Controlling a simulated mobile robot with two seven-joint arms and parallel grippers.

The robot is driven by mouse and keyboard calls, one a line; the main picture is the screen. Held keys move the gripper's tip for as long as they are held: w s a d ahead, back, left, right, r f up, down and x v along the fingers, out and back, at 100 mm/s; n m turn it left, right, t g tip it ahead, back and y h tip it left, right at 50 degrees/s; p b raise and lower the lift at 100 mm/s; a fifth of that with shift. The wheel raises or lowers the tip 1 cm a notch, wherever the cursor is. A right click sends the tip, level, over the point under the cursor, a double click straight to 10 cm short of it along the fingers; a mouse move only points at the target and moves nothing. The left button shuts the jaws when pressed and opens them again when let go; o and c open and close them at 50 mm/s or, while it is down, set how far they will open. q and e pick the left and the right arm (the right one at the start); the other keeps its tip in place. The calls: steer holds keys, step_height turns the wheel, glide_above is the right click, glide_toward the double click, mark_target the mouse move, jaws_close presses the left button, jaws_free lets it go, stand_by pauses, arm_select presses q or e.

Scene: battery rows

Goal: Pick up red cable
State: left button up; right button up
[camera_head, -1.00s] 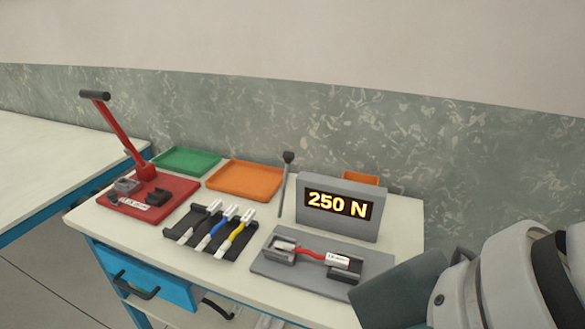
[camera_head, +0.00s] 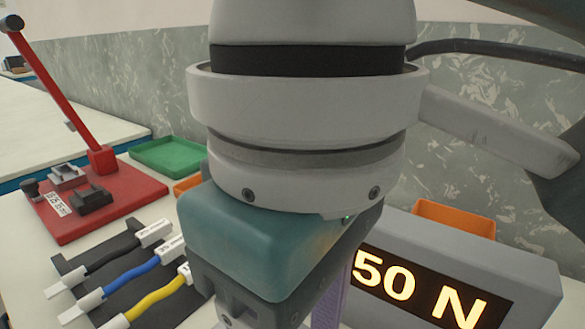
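The red cable is not in view now; the area in front of the 250 N display is cut off by the lower edge and covered by my arm. My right gripper (camera_head: 285,285) fills the middle of the view and points down beside the display (camera_head: 435,290). A purple finger piece shows at the lower edge, but the fingertips are out of view. I cannot tell whether it is open, shut or holding anything. My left gripper is not in view.
A black rack with black, blue (camera_head: 130,276) and yellow (camera_head: 155,298) cables lies at the lower left. A red lever press (camera_head: 130,185) stands behind it. A green tray (camera_head: 170,154) and an orange bin (camera_head: 455,218) are at the back.

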step_height(320, 180, down, 8)
steer(key=shift+a+r+b, duration=0.1)
steer(key=shift+r+b, duration=0.1)
steer(key=shift+b, duration=0.8)
jaws_close()
